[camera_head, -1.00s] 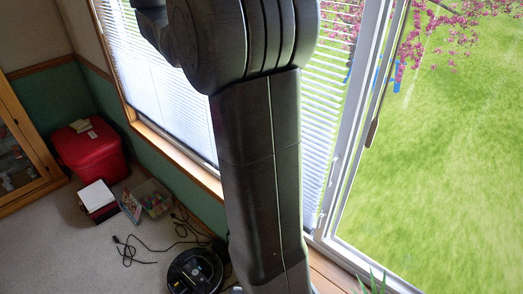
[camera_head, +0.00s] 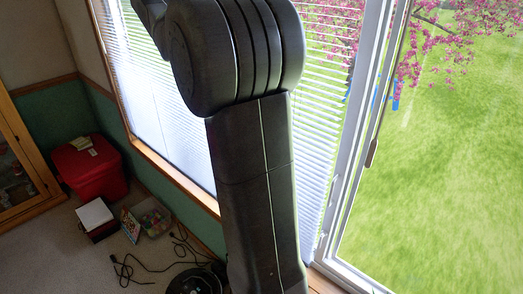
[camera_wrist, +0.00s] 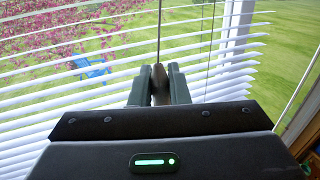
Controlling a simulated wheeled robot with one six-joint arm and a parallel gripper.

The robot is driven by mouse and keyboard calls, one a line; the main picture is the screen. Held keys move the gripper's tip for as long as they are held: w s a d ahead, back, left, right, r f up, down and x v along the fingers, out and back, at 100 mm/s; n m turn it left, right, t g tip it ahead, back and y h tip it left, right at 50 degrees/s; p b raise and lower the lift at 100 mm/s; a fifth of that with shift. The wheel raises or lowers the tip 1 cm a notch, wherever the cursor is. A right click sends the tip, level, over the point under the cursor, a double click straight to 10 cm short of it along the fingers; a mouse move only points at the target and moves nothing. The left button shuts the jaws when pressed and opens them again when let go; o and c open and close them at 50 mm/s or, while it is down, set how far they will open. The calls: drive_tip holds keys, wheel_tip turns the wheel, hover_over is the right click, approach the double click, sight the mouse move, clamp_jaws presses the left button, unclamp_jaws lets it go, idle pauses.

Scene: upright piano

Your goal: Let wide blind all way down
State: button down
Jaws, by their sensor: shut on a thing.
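The wide blind (camera_head: 130,75) is white with thin slats and hangs over the big window. Part of it is hidden behind my arm. Its slats also show to the right of my arm, reaching low toward the sill. In the wrist view the slats (camera_wrist: 60,98) are spread apart, with grass and pink blossom visible between them. My gripper (camera_wrist: 158,80) is shut on a brown cord pull (camera_wrist: 160,86), which hangs on a dark cord in front of the slats. My gripper is hidden in the head view.
Another brown pull (camera_head: 372,151) hangs at the uncovered window on the right. A wooden sill (camera_head: 170,173) runs under the blind. On the floor are a red bin (camera_head: 90,170), a box of items (camera_head: 152,215), black cables (camera_head: 180,240) and a robot vacuum (camera_head: 193,282).

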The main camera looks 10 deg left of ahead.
wheel_tip(320, 180, up, 6)
drive_tip(key=shift+f, duration=0.25)
drive_tip(key=s+d, duration=0.1)
drive_tip(key=d, duration=0.1)
drive_tip(key=s+d+b, duration=0.1)
drive_tip(key=d, duration=0.1)
drive_tip(key=shift+s, duration=0.35)
drive_tip(key=shift+d, duration=0.1)
drive_tip(key=c, duration=1.2)
unclamp_jaws()
drive_tip(key=shift+c, duration=0.2)
drive_tip(key=shift+s, duration=0.1)
drive_tip(key=p+v, duration=0.1)
drive_tip(key=v, duration=0.4)
